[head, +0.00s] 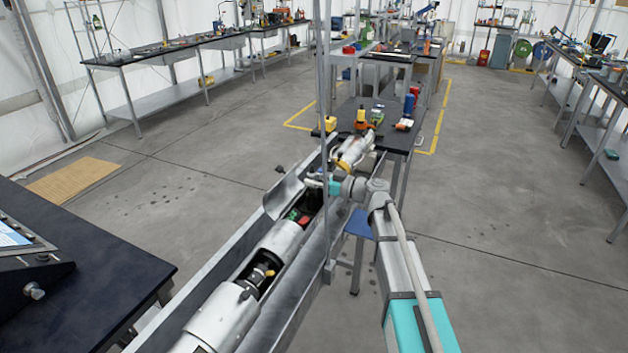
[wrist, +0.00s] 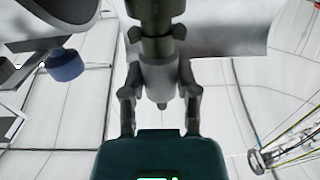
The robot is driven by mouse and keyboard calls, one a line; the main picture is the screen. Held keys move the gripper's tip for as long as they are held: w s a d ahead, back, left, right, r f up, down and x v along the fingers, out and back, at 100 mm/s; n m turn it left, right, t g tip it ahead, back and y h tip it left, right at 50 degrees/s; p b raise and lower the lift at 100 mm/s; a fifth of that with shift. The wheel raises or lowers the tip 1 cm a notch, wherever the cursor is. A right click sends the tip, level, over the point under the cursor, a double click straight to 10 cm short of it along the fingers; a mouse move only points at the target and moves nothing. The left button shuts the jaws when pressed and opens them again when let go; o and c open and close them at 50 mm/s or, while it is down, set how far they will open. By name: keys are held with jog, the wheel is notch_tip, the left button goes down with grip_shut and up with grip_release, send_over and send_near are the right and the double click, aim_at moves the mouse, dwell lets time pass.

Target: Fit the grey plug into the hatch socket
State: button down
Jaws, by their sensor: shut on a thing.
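My gripper (wrist: 159,90) is shut on the grey plug (wrist: 159,78), a stubby grey cylinder between the two fingers in the wrist view. A dark ringed cylindrical part (wrist: 157,42) lies in line just beyond the plug; I cannot tell whether it is the socket or part of the plug. In the head view my gripper (head: 318,183) is at the open hatch in the long metal tube, beside the raised curved cover (head: 284,196). Red and green parts show inside the hatch opening (head: 305,216). The socket cannot be made out in the head view, and the plug is too small to tell there.
The tube (head: 279,241) lies in a grey metal trough (head: 320,250). A thin upright post stands close beside my arm. A blue stool (head: 360,223) is to the right of the trough. A black workbench (head: 85,270) is at the left. Open floor lies at the right.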

jog(key=shift+f+b, duration=0.55)
jog(key=shift+f, duration=0.05)
jog(key=shift+c, duration=1.4)
grip_release()
jog(key=shift+d, duration=0.15)
jog(key=v, duration=1.1)
jog(key=shift+s+d, duration=0.2)
jog(key=shift+d, duration=0.1)
